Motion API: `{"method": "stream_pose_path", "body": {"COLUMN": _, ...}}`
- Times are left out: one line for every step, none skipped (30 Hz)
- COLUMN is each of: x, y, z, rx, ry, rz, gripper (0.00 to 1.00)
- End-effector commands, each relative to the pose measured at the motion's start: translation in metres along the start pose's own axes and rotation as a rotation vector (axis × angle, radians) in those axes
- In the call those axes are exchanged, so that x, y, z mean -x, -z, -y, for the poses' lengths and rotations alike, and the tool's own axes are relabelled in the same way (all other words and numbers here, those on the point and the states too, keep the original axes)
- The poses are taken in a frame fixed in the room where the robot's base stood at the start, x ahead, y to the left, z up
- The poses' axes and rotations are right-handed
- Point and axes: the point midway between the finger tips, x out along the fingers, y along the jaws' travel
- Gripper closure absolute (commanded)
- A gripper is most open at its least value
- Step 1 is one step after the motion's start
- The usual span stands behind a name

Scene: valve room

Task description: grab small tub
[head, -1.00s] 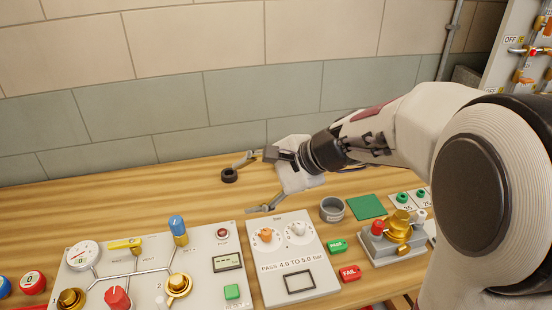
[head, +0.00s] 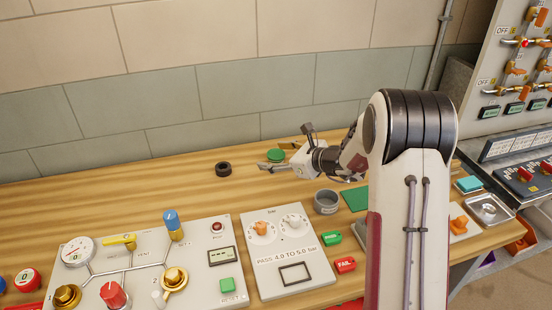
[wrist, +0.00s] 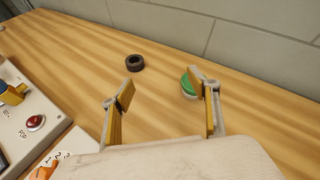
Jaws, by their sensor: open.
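A small round tub with a green top and a pale side (wrist: 187,88) stands on the wooden bench; the right finger partly hides it in the wrist view. Its green top (head: 275,155) also shows beside my gripper in the head view. My gripper (wrist: 163,90) is open and empty, its fingers spread wide. The tub lies close to the right finger rather than midway between the fingers; I cannot tell whether they touch. A grey open round container (head: 326,202) stands on the bench below my wrist in the head view.
A black ring (head: 223,169) lies on the bench left of my gripper. The gauge panel (head: 140,262) and PASS plate (head: 290,258) fill the front. A green mat (head: 355,197) lies right of the grey container. The wall (head: 220,90) rises behind; bench at left is bare.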

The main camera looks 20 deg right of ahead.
Motion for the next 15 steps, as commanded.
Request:
{"method": "stream_pose_path", "body": {"x": -0.005, "y": 0.013, "z": 0.010, "rx": -0.049, "ry": 0.023, "rz": 0.000, "gripper": 0.40}}
{"method": "stream_pose_path", "body": {"x": -0.007, "y": 0.020, "z": 0.015, "rx": -0.075, "ry": 0.037, "rz": 0.001, "gripper": 0.40}}
{"method": "stream_pose_path", "body": {"x": -0.010, "y": 0.027, "z": 0.022, "rx": -0.107, "ry": 0.054, "rz": 0.004, "gripper": 0.40}}
{"method": "stream_pose_path", "body": {"x": -0.012, "y": 0.032, "z": 0.027, "rx": -0.131, "ry": 0.067, "rz": 0.005, "gripper": 0.40}}
{"method": "stream_pose_path", "body": {"x": -0.013, "y": 0.037, "z": 0.031, "rx": -0.151, "ry": 0.078, "rz": 0.007, "gripper": 0.40}}
{"method": "stream_pose_path", "body": {"x": -0.015, "y": 0.043, "z": 0.036, "rx": -0.177, "ry": 0.090, "rz": 0.008, "gripper": 0.40}}
{"method": "stream_pose_path", "body": {"x": -0.017, "y": 0.047, "z": 0.039, "rx": -0.193, "ry": 0.100, "rz": 0.010, "gripper": 0.40}}
{"method": "stream_pose_path", "body": {"x": -0.018, "y": 0.050, "z": 0.042, "rx": -0.207, "ry": 0.108, "rz": 0.011, "gripper": 0.40}}
{"method": "stream_pose_path", "body": {"x": -0.019, "y": 0.054, "z": 0.045, "rx": -0.222, "ry": 0.116, "rz": 0.012, "gripper": 0.40}}
{"method": "stream_pose_path", "body": {"x": -0.019, "y": 0.056, "z": 0.048, "rx": -0.231, "ry": 0.122, "rz": 0.013, "gripper": 0.40}}
{"method": "stream_pose_path", "body": {"x": -0.019, "y": 0.058, "z": 0.049, "rx": -0.238, "ry": 0.126, "rz": 0.014, "gripper": 0.40}}
{"method": "stream_pose_path", "body": {"x": -0.020, "y": 0.060, "z": 0.050, "rx": -0.245, "ry": 0.130, "rz": 0.014, "gripper": 0.40}}
{"method": "stream_pose_path", "body": {"x": -0.020, "y": 0.060, "z": 0.051, "rx": -0.248, "ry": 0.132, "rz": 0.014, "gripper": 0.40}}
{"method": "stream_pose_path", "body": {"x": -0.020, "y": 0.061, "z": 0.051, "rx": -0.251, "ry": 0.133, "rz": 0.014, "gripper": 0.40}}
{"method": "stream_pose_path", "body": {"x": -0.020, "y": 0.061, "z": 0.052, "rx": -0.252, "ry": 0.134, "rz": 0.015, "gripper": 0.40}}
